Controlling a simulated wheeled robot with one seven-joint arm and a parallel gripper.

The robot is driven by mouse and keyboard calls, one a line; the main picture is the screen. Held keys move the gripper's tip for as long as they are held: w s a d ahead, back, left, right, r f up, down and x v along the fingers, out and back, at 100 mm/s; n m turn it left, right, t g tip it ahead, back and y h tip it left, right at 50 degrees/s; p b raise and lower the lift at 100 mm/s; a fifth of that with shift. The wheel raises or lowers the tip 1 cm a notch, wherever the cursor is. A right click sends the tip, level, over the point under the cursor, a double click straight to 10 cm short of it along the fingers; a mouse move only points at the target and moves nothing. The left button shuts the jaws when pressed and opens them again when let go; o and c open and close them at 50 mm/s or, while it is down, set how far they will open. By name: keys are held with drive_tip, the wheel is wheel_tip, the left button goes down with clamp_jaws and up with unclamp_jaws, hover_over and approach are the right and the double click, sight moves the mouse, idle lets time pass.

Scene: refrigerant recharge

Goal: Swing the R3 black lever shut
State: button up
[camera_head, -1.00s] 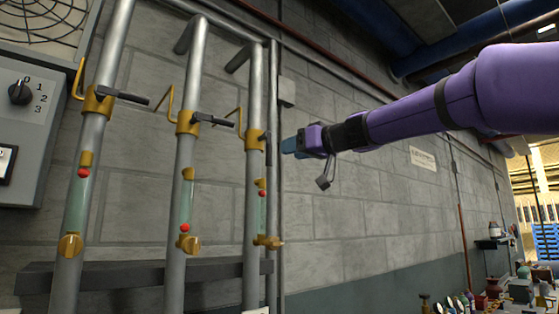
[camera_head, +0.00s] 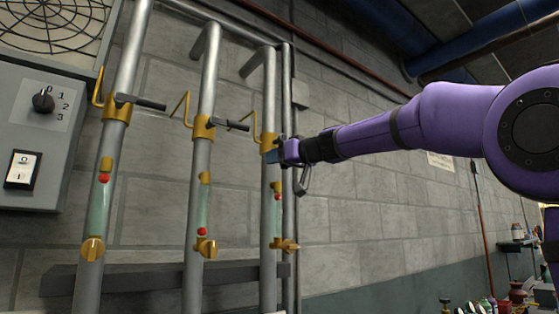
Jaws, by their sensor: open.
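Three grey pipes carry brass valves. The rightmost pipe's brass valve (camera_head: 267,141) has my gripper (camera_head: 272,156) in front of its right side. I take this for R3, but no label is readable. Its black lever is mostly hidden by my gripper, so its angle is unclear. My gripper has blue fingertips and overlaps the valve's lower right; I cannot tell whether it touches the lever. The black levers on the left pipe (camera_head: 147,104) and the middle pipe (camera_head: 232,124) stick out to the right.
A grey control box (camera_head: 45,135) with a knob and a switch is at the left. Yellow bent handles (camera_head: 182,103) stand beside the valves. A dark ledge (camera_head: 150,276) runs behind the pipes. The wall right of the pipes is mostly clear.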

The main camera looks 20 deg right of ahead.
clamp_jaws()
drive_tip(key=shift+d, duration=0.1)
drive_tip(key=w+d+r+n+h, duration=0.2)
drive_tip(key=d+r+n+h, duration=0.2)
drive_tip(key=n, duration=1.1)
drive_tip(key=shift+d+r+n+g, duration=0.4)
drive_tip(key=shift+d+r, duration=0.3)
drive_tip(key=shift+d, duration=0.15)
idle(0.4)
